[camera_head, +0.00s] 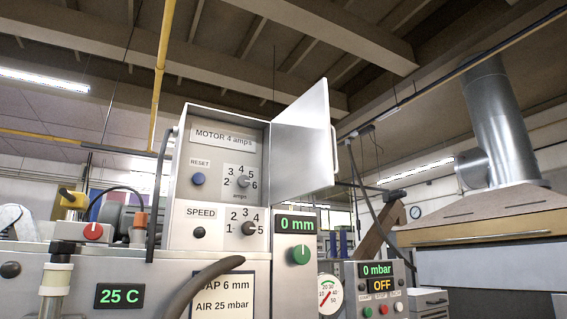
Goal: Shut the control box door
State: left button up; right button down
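The control box (219,152) stands in the middle of the head view with its front open. Its face shows a MOTOR 4 amps label, a blue reset button and a numbered amps dial. The grey control box door (302,145) is hinged on the box's right side and stands swung wide open, out to the right. A handle (334,150) shows at the door's far right edge. Neither of my grippers shows in this view.
Below the box is a SPEED panel (218,225) with a dial. Right of it are a 0 mm display with a green knob (300,254), a pressure gauge (329,294) and a 0 mbar unit (381,287). A dark curved hose (205,284) crosses the lower front.

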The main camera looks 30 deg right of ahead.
aim_at(304, 161)
jog(key=u, duration=2.7)
jog(key=k, duration=1.95)
jog(key=z, duration=2.15)
jog(key=i, duration=0.5)
jog(key=u, duration=0.4)
jog(key=k, duration=0.5)
jog(key=z, duration=0.25)
